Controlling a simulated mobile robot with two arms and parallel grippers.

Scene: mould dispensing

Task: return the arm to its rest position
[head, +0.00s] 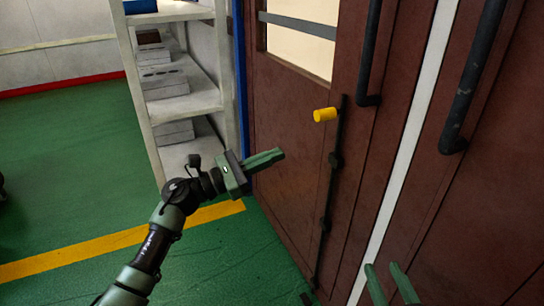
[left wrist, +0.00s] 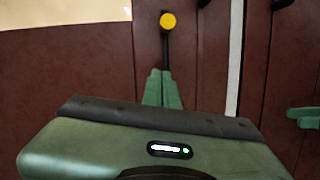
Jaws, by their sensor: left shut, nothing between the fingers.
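My left arm comes in from the left in the head view. Its gripper (head: 282,153) is shut and empty, held in front of the brown door (head: 285,125). In the left wrist view the two green fingers (left wrist: 162,72) lie together and point toward the door. A yellow cylindrical knob (head: 325,114) sits on the door's dark vertical rod, up and right of the fingertips and apart from them. The knob also shows in the left wrist view (left wrist: 168,22). My right gripper (head: 382,265) shows only its fingers at the bottom edge, spread apart with nothing visible between them.
A pale shelf unit (head: 142,100) holding grey boxes (head: 163,82) stands left of the door, close to my left gripper. Dark bar handles (head: 370,55) stick out from the doors.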

